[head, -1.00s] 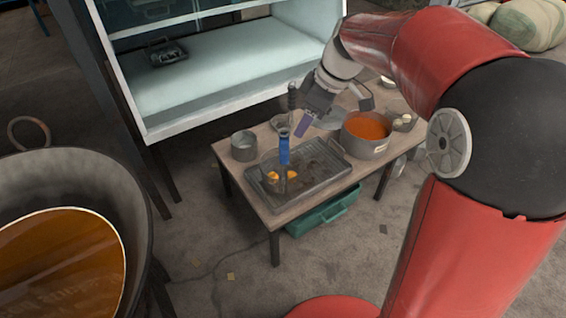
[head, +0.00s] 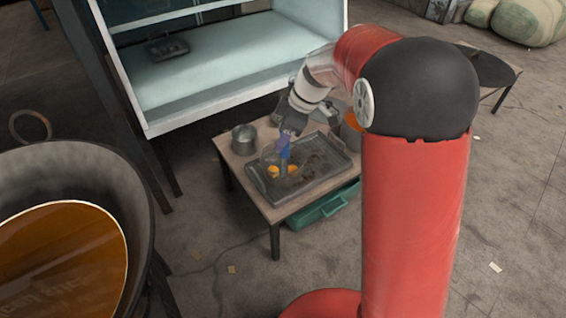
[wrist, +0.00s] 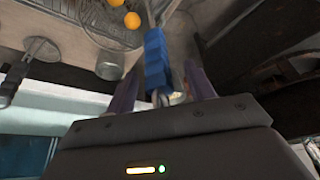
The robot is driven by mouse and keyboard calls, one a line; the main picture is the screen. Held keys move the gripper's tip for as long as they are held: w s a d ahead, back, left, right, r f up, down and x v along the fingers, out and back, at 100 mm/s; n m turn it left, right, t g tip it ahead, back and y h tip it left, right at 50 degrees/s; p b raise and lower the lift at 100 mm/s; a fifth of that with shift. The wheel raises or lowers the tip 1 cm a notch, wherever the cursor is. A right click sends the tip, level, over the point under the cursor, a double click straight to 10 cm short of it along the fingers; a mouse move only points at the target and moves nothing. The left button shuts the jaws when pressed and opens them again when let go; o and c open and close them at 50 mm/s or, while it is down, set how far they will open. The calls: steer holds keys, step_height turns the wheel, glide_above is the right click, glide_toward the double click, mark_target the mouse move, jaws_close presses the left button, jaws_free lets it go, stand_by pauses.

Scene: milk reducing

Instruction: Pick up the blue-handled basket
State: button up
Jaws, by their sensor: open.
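The blue handle (head: 285,151) rises steeply from a wire basket (head: 268,158) at the tray on the low table; orange pieces (head: 274,171) show there. My gripper (head: 282,141) is at the upper part of the handle, coming from above. In the wrist view the blue handle (wrist: 157,62) shows between my two purple fingers (wrist: 160,88), which are apart on either side of it. I cannot tell whether either finger touches it. Part of the basket (wrist: 105,22) with orange pieces shows at the top of the wrist view.
A metal pot (head: 244,139) stands on the table's left. A pot with orange contents (head: 352,122) is partly behind my arm. The dark tray (head: 330,176) takes up the table's front. A green box (head: 322,207) is underneath. A large pan (head: 85,165) of brown liquid stands left.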

steer(key=shift+c, duration=0.3)
steer(key=c, duration=1)
steer(key=shift+r, duration=0.1)
jaws_close()
steer(key=shift+r, duration=0.1)
